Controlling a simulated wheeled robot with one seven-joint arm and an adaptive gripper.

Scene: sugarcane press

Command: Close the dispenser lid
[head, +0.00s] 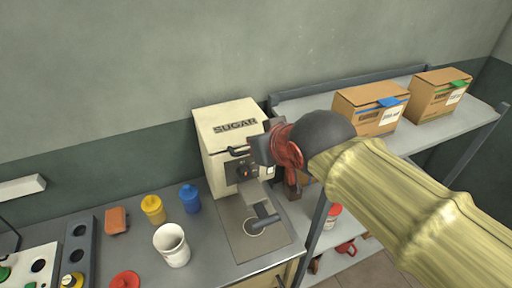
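The cream dispenser (214,152) marked SUGAR stands on the counter against the wall. Its lid (228,120) is the top panel with the lettering. It looks flat on the box, but I cannot tell whether it is fully shut. A dark handle (237,151) shows on the upper front, with a dark control panel below it. My gripper (259,152) is at the dispenser's front right edge, near the handle. My arm reaches in from the right and hides part of that side. The fingertips are too small and covered to tell whether they touch anything.
A grey spout and dark arm (266,217) stick out below the dispenser's front. A white cup (171,245), a blue jar (190,199) and a yellow jar (153,209) stand to the left. Cardboard boxes (370,112) sit on the shelf at right. The wall above is clear.

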